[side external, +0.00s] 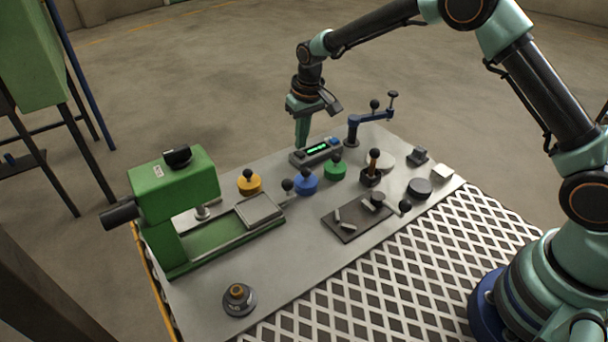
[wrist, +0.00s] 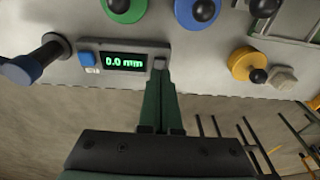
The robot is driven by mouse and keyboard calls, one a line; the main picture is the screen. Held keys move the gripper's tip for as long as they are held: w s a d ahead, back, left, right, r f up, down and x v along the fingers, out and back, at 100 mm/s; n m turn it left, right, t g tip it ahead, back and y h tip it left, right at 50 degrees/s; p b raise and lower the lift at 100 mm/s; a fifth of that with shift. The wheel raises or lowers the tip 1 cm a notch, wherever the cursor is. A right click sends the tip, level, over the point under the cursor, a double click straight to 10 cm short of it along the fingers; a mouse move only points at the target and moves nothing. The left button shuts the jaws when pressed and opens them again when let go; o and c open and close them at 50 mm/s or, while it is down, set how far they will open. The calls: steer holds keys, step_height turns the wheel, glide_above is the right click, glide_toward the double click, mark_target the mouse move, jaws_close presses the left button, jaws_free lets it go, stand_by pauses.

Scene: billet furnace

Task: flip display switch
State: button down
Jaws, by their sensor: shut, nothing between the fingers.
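The display box (side external: 318,150) is a grey unit near the far edge of the plate, with a lit green readout and a blue button (side external: 334,140) at one end. In the wrist view the display (wrist: 125,62) reads 0.0 mm, with the blue button (wrist: 87,58) at its left. A small grey switch (wrist: 159,63) is at its right end. My gripper (side external: 301,143) is shut and empty, pointing down at the switch end of the box. In the wrist view the fingertips (wrist: 160,75) meet at the switch and partly cover it; I cannot tell whether they touch it.
A green machine (side external: 175,200) is at the left. A dark tray (side external: 345,224) with small pieces lies nearer.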

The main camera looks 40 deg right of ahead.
mark_target(302, 154)
steer(key=shift+f, duration=1.05)
stand_by(0.7)
steer(key=shift+r, duration=3.5)
